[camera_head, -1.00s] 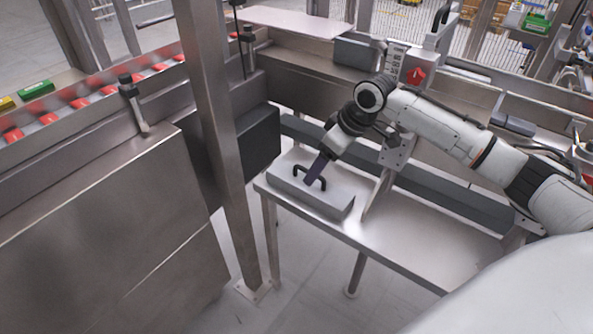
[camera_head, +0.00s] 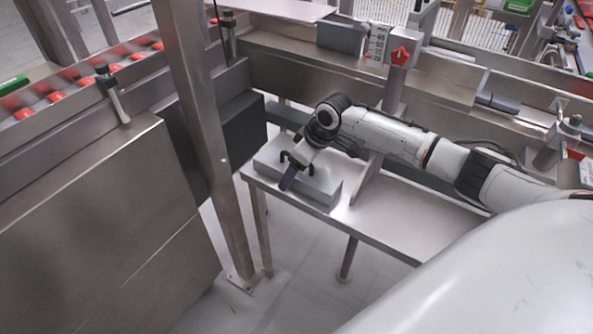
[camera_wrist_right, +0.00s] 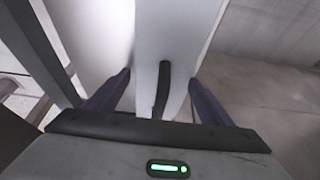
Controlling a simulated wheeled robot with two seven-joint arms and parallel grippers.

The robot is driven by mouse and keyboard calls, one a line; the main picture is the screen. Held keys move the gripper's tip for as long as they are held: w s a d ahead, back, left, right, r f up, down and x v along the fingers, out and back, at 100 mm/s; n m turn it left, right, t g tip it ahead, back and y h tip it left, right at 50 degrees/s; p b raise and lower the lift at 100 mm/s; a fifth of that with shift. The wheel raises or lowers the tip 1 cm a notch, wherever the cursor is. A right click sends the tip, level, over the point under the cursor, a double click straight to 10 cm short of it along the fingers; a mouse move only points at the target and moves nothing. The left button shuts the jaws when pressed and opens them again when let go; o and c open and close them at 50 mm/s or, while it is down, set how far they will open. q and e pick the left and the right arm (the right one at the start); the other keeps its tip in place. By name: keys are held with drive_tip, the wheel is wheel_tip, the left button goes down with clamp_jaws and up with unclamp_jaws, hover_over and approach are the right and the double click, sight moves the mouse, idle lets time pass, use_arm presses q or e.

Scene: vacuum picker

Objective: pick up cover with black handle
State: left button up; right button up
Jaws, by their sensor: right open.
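The cover (camera_head: 322,187) is a grey box-shaped piece lying on the steel table. Its black handle (camera_head: 284,157) stands up on top and is partly hidden by my right gripper (camera_head: 288,179). My right gripper is tilted down over the cover at the handle. In the right wrist view the two dark fingers of my right gripper (camera_wrist_right: 160,78) are apart, with the black handle (camera_wrist_right: 162,88) showing between them and the pale cover (camera_wrist_right: 150,40) behind. I cannot tell whether the fingers touch the handle. My left gripper is out of view.
The steel table (camera_head: 415,222) is clear to the right of the cover. A metal post (camera_head: 205,130) stands left of the table. A conveyor with red items (camera_head: 60,95) runs at the upper left. An upright metal bracket (camera_head: 368,180) rises beside the cover.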

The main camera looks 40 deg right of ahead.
drive_tip(key=c, duration=1.4)
drive_tip(key=shift+r, duration=0.1)
drive_tip(key=shift+r, duration=0.1)
